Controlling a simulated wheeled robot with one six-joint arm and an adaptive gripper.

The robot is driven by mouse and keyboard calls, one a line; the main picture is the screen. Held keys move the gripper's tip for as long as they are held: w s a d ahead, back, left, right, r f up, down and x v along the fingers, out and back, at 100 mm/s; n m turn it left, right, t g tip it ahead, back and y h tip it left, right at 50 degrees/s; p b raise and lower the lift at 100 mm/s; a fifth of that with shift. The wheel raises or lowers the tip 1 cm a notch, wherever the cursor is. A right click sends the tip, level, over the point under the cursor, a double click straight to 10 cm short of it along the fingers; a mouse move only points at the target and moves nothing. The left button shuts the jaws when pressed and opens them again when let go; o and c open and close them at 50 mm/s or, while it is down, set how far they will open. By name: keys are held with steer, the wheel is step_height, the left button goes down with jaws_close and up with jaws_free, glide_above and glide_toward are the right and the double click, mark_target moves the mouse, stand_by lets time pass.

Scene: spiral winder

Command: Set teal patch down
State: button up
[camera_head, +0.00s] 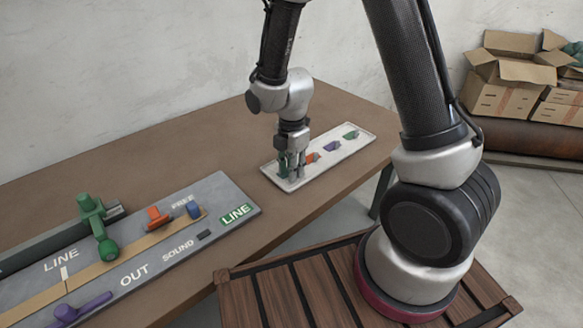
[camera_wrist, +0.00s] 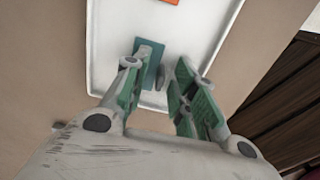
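The teal patch (camera_wrist: 151,56) is a flat teal piece with a small grey part (camera_wrist: 161,77) beside it. In the wrist view it appears to lie on the white tray (camera_wrist: 205,22), partly hidden by the left finger. My gripper (camera_wrist: 158,66) is open, with green-padded fingers spread to either side of the patch. The left finger overlaps the patch's edge; I cannot tell whether it touches. In the head view my gripper (camera_head: 292,167) is low over the near left end of the tray (camera_head: 345,154) and hides the patch.
An orange piece (camera_head: 312,157), a purple piece (camera_head: 331,146) and a green piece (camera_head: 351,135) lie farther along the tray. A grey panel (camera_head: 222,188) with green, orange, blue and purple parts stands at the left. The brown table (camera_head: 190,140) is bare between and behind them.

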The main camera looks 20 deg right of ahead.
steer(key=s+d+r+m+t, duration=0.1)
steer(key=d+r+m, duration=0.2)
steer(key=r, duration=0.7)
steer(key=s+d+r+m, duration=0.2)
steer(key=r+m, duration=0.1)
steer(key=r, duration=0.6)
steer(key=s+d+r+m+t, duration=0.1)
steer(key=s+d+r+m, duration=0.3)
steer(key=s+m, duration=0.3)
steer(key=s+d+r+m+t, duration=0.2)
steer(key=s+d+r+m, duration=0.3)
steer(key=s+m, duration=0.3)
steer(key=shift+d+r+m, duration=0.3)
steer(key=shift+d+m, duration=0.4)
steer(key=shift+d, duration=0.1)
steer(key=shift+a, duration=0.1)
